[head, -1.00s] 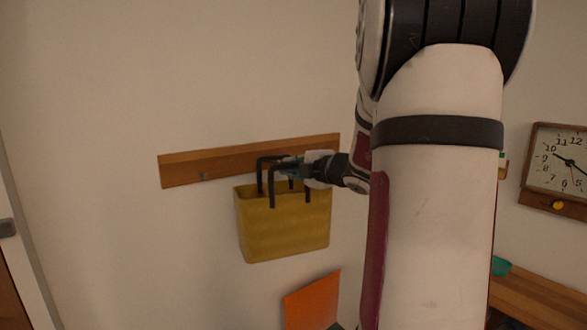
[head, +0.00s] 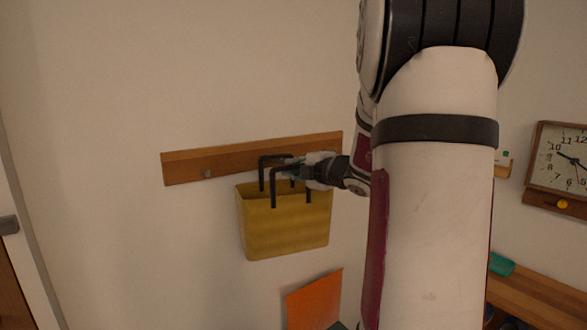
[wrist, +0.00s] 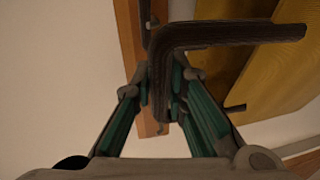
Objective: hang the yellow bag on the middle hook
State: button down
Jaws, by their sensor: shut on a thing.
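The yellow bag (head: 285,222) hangs upright by its dark handles (head: 272,180) in front of the wall, just below the wooden hook rail (head: 185,168). My gripper (head: 294,172) is shut on the handles from the right. In the wrist view, my gripper (wrist: 163,85) has its fingers closed around a dark handle (wrist: 225,36), with the yellow bag (wrist: 275,75) at the upper right. One hook (head: 208,173) shows on the left part of the rail. The middle hook cannot be made out in the head view; the bag and my gripper cover that part of the rail.
An orange item (head: 315,300) is on the wall below the bag. A wall clock (head: 560,160) hangs at the right, above a wooden bench (head: 540,292) with a teal object (head: 501,264). A door edge (head: 12,270) is at the far left. My arm hides much of the right side.

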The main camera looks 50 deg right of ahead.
jog(key=c, duration=1.5)
grip_release()
jog(key=v, duration=1.2)
